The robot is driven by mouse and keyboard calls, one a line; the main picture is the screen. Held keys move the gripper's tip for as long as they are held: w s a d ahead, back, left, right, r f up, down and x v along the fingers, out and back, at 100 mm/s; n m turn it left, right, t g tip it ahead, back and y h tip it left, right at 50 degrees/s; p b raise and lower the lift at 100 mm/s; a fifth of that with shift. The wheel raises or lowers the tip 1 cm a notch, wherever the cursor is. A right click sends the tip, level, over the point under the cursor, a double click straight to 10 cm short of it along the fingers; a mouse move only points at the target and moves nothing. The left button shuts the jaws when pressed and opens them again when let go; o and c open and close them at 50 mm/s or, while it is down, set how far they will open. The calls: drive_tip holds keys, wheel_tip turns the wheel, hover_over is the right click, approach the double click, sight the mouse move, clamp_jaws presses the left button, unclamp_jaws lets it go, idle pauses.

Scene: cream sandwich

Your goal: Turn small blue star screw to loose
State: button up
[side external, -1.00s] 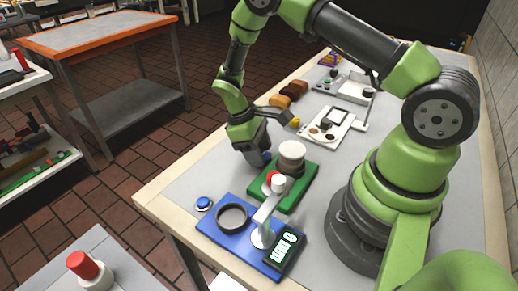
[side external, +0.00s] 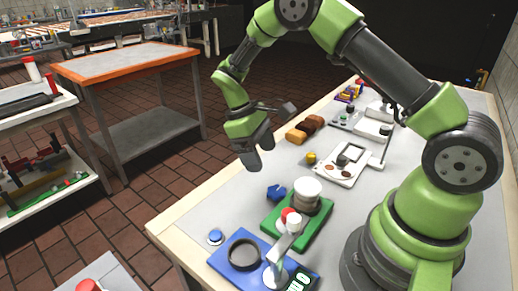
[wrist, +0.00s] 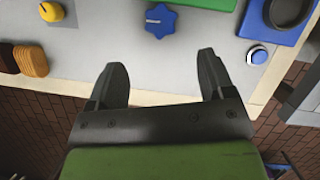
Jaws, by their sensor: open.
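The small blue star screw (side external: 276,193) stands on the grey tabletop, just left of the green board in the side view. In the wrist view the blue star screw (wrist: 160,20) is near the top centre, beyond my fingertips, with its lobed outline clear. My gripper (side external: 256,163) hangs above and to the left of the screw in the side view, apart from it. In the wrist view my gripper (wrist: 162,72) has its two fingers spread wide with nothing between them.
A green board (side external: 318,231) with a white-capped cylinder (side external: 307,190) stands beside the screw. A blue board (side external: 222,258) with a black ring and a blue button (side external: 215,237) are at the front. A yellow knob (side external: 311,158) and brown blocks (side external: 297,135) lie farther back. The near table edge is clear.

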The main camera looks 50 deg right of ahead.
sight(275, 191)
drive_tip(key=shift+w+a+r, duration=0.1)
drive_tip(key=shift+w+r, duration=0.05)
drive_tip(key=shift+r, duration=0.25)
drive_tip(key=x, duration=1)
drive_tip(key=shift+w, duration=0.2)
drive_tip(key=c, duration=0.9)
drive_tip(key=shift+n+h, duration=0.3)
drive_tip(key=shift+n, duration=0.5)
drive_tip(key=o, duration=0.9)
drive_tip(key=shift+a, duration=0.1)
